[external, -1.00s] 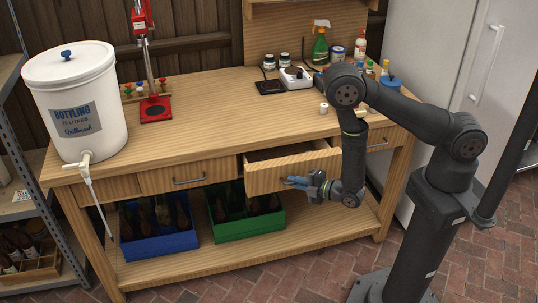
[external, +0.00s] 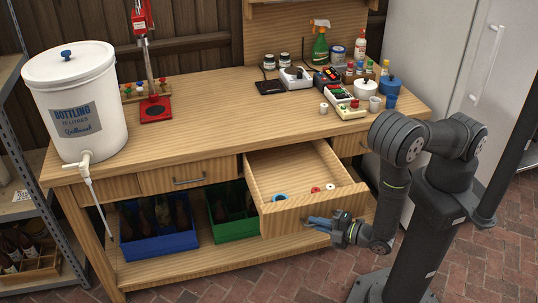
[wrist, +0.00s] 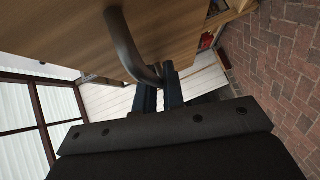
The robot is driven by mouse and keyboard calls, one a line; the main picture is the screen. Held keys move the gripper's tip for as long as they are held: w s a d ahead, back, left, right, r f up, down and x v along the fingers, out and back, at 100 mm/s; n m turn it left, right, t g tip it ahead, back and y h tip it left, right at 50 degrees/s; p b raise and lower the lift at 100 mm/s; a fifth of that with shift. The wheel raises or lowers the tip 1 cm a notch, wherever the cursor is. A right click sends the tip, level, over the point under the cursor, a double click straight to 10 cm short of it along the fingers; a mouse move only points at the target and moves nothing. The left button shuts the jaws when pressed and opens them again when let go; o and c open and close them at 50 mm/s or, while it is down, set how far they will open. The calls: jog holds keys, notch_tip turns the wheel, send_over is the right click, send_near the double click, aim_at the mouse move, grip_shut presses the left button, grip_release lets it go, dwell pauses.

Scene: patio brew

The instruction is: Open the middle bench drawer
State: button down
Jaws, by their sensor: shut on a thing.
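The middle bench drawer (external: 318,212) is pulled well out from under the bench top (external: 225,115) in the external view. Inside it lie a blue ring-like item (external: 280,197) and small red and white items (external: 316,189). My gripper (external: 312,221) is at the drawer's front face. In the wrist view my gripper's fingers (wrist: 160,97) are shut on the drawer's dark bar handle (wrist: 130,45). In the external view the handle is mostly hidden by the fingers.
The left drawer (external: 186,175) is shut, and so is the right drawer (external: 349,143). A blue crate (external: 160,243) and a green crate (external: 231,229) with bottles stand on the lower shelf. A white bottling bucket (external: 75,100) stands at the bench's left. A fridge (external: 440,60) is at the right.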

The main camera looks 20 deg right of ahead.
jog(key=shift+s, duration=0.5)
jog(key=c, duration=1.8)
grip_release()
jog(key=v, duration=1.7)
jog(key=shift+s, duration=0.2)
jog(key=shift+d, duration=0.1)
